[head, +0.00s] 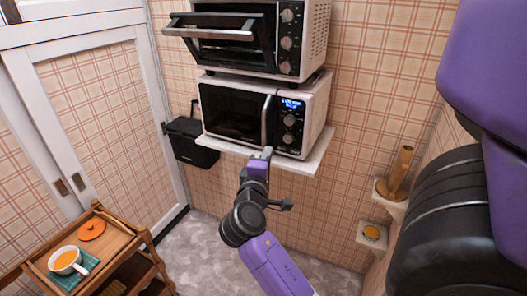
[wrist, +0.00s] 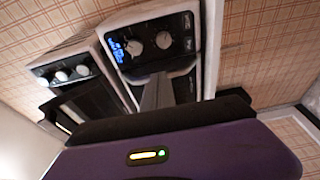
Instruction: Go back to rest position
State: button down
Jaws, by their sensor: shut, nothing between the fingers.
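My purple arm reaches up from the bottom of the head view. My gripper (head: 266,153) is in front of the lower edge of the white microwave (head: 318,108), just below its door handle. I cannot tell whether the fingertips touch it. The wrist view shows the grey fingers of my gripper (wrist: 157,92) together and empty, with the microwave's knobs and lit blue display (wrist: 128,48) beyond them. The microwave door (head: 232,112) looks shut.
A toaster oven (head: 318,38) sits above the microwave, its door tilted partly open. A white shelf (head: 312,162) bears the microwave. A black box (head: 190,140) hangs at left. Small wall shelves (head: 370,235) are at right.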

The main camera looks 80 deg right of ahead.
jog(key=s+a, duration=0.1)
jog(key=a, duration=0.1)
jog(key=s+a, duration=0.1)
jog(key=a, duration=0.1)
jog(key=shift+s+b, duration=0.15)
jog(key=shift+b, duration=0.25)
jog(key=w+a+f+n+t+y, duration=0.2)
jog(key=w+a+f+t+y, duration=0.15)
jog(key=w+a+t, duration=0.75)
jog(key=w+a+f+t+y, duration=0.1)
jog(key=a+f+t+y, duration=0.1)
jog(key=a+t+y, duration=0.45)
jog(key=s+a+f+m+g+y, duration=0.1)
jog(key=s+a+y, duration=0.3)
jog(key=s+a, duration=0.5)
jog(key=s+a+f+m+g+y, duration=0.1)
jog(key=s+a+f+y, duration=0.2)
jog(key=s+a, duration=0.5)
jog(key=a+y, duration=0.1)
jog(key=a, duration=0.2)
jog(key=shift+s+a+f, duration=0.35)
jog(key=shift+s+f, duration=0.05)
